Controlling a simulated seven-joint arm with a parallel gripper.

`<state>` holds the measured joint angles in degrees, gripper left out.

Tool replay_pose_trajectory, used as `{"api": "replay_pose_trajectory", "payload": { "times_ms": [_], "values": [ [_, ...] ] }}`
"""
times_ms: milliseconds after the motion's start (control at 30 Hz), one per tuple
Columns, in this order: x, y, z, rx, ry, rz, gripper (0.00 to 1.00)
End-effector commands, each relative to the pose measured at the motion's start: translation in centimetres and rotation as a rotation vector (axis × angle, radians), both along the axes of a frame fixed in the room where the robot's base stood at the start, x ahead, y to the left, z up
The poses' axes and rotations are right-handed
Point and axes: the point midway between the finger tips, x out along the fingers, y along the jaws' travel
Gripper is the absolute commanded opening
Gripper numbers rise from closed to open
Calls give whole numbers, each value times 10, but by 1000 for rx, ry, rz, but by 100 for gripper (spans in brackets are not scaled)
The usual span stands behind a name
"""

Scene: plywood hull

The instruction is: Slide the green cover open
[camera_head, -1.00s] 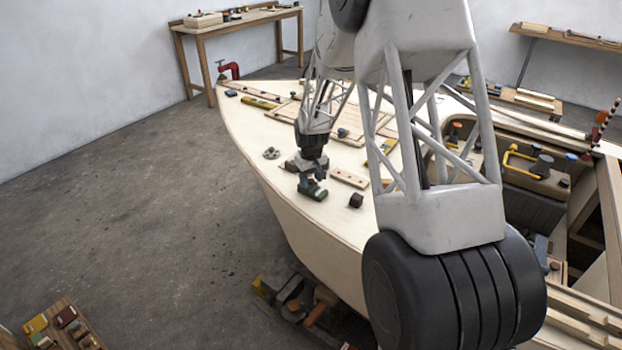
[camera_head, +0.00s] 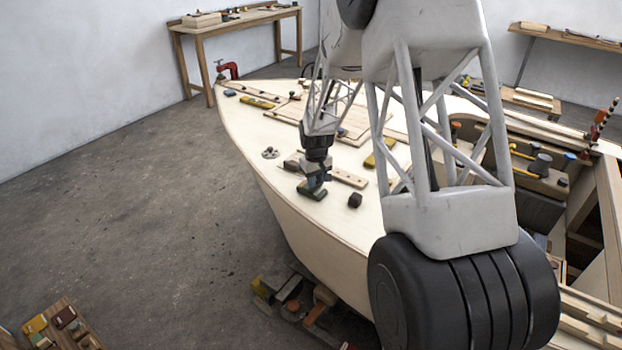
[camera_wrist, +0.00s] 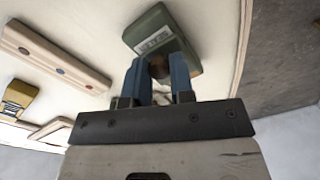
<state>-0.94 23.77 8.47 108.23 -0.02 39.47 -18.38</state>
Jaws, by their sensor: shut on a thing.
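The green cover (camera_head: 311,191) is a small dark green block on the pale deck, near its left edge. In the wrist view the green cover (camera_wrist: 160,32) shows a pale label on one face. My gripper (camera_head: 318,182) points down at it from above. In the wrist view its two blue fingers (camera_wrist: 159,80) stand close against the near side of the green block. A brownish round part, apparently a knob, shows between the fingers, and they are shut on it. The fingers hide part of the cover, and I cannot tell how far it is open.
A small round metal fitting (camera_head: 270,153) lies to the upper left. The deck edge is close on the left.

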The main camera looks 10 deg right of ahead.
Motion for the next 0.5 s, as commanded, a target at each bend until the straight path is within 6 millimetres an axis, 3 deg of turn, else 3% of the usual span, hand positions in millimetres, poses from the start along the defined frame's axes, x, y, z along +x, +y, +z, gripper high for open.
{"api": "replay_pose_trajectory", "payload": {
  "times_ms": [233,500],
  "values": [
    [-22,-22,0,0,2,-2,0],
    [-31,-29,-1,0,2,0,0]
  ]
}}
